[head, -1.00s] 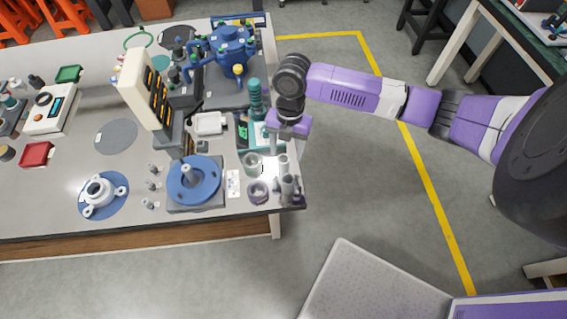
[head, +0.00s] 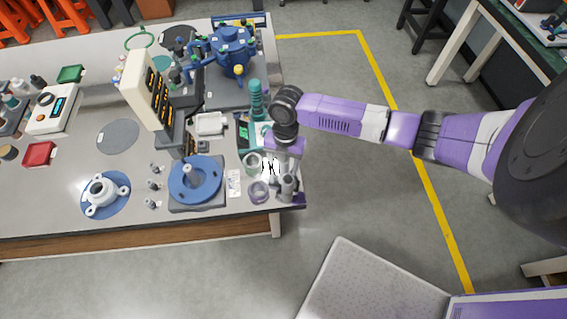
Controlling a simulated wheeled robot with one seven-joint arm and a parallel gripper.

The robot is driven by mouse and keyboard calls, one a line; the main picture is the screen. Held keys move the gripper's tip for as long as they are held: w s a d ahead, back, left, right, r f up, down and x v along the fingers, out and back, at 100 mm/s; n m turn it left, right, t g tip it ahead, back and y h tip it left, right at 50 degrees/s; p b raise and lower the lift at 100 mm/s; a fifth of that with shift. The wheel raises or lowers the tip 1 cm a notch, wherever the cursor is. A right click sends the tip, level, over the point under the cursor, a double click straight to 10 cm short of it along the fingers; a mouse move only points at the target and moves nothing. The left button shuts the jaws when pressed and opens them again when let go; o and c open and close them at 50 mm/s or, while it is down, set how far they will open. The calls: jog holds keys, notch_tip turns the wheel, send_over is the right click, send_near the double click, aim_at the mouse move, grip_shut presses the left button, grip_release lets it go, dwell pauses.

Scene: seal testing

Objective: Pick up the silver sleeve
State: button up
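Small silver-grey cylindrical parts (head: 288,186) stand in a cluster at the right front corner of the grey workbench (head: 225,222). I cannot tell for certain which one is the silver sleeve. My gripper (head: 280,167) points down over this cluster from above. Its fingers are low among the parts and overlap the rear ones. Whether they touch or enclose a part is too small to tell. A pale green-grey ring (head: 252,162) and a purple-grey ring (head: 258,191) stand just left of the cluster.
A blue flanged disc (head: 208,184) on a grey plate and a white label card lie to the left. A tall display unit (head: 143,88), a teal ribbed part (head: 256,98) and a blue valved vessel (head: 232,48) stand farther back. The bench's right edge is close by; floor beyond is clear.

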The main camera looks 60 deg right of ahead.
grip_shut()
jog(key=shift+r, duration=0.1)
